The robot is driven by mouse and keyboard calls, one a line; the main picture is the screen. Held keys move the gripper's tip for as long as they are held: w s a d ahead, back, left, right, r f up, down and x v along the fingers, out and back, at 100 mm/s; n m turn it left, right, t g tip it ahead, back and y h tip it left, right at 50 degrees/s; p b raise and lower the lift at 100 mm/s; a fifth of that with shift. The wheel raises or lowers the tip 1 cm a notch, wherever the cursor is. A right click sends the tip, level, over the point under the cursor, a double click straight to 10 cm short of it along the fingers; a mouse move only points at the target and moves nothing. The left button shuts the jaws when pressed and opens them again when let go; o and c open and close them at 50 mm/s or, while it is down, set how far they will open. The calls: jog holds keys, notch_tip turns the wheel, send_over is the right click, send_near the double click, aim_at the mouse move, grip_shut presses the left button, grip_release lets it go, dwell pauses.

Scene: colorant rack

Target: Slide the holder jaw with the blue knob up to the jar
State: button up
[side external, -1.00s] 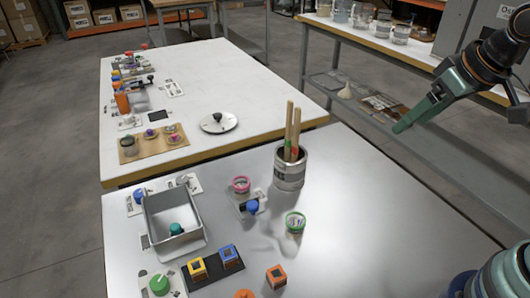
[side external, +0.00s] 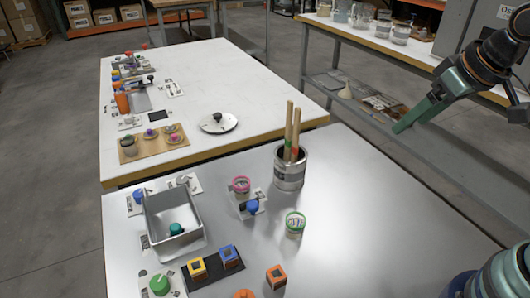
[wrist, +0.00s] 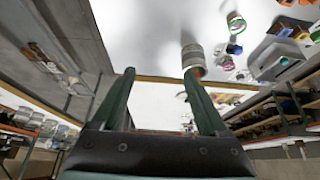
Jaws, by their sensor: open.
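The holder with the blue knob (side external: 252,206) sits on a small white plate in the middle of the near metal table. A pink-rimmed jar (side external: 240,186) stands just behind it; I cannot tell whether the jaw touches it. A green-rimmed jar (side external: 295,224) stands apart, to the right and nearer. The blue knob also shows small in the wrist view (wrist: 234,48). My gripper (side external: 402,126) is raised at the upper right, well away from the holder. In the wrist view my gripper (wrist: 158,76) has its two green fingers wide apart with nothing between them.
A metal can (side external: 289,172) with tall sticks stands behind and right of the holder. A grey bin (side external: 180,241) is at left, with yellow and blue blocks on a dark strip and an orange block (side external: 276,276) in front. The table's right side is clear.

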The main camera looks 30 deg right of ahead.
jog(key=shift+c, duration=0.8)
jog(key=n+g, duration=0.2)
jog(key=g, duration=0.4)
send_over(253, 204)
notch_tip(253, 204, down, 11)
notch_tip(253, 204, down, 11)
jog(key=shift+f, duration=0.2)
